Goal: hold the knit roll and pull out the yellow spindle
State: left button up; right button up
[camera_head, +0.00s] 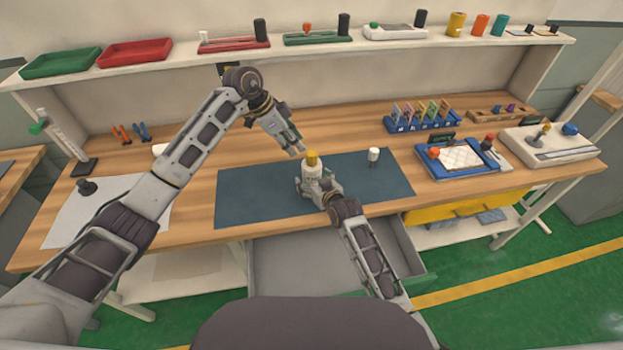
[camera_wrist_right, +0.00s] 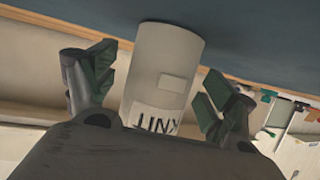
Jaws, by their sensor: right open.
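The knit roll (camera_head: 311,173) is a white cylinder standing upright on the dark blue mat (camera_head: 255,193). The yellow spindle (camera_head: 312,158) sticks up from its top. My right gripper (camera_head: 305,185) is low at the roll, on its near side. In the right wrist view the roll (camera_wrist_right: 167,70), with a KNIT label, lies between the two spread fingers (camera_wrist_right: 158,95), with a gap on each side. The spindle is hidden there. My left gripper (camera_head: 298,150) is just behind and above the spindle, apart from it; its finger gap is too small to judge.
A blue tray with a white pad (camera_head: 460,158) and a blue rack (camera_head: 422,122) are farther right. An open drawer (camera_head: 300,262) juts out below the front edge. The mat's left part is clear.

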jog(key=shift+x, duration=0.9)
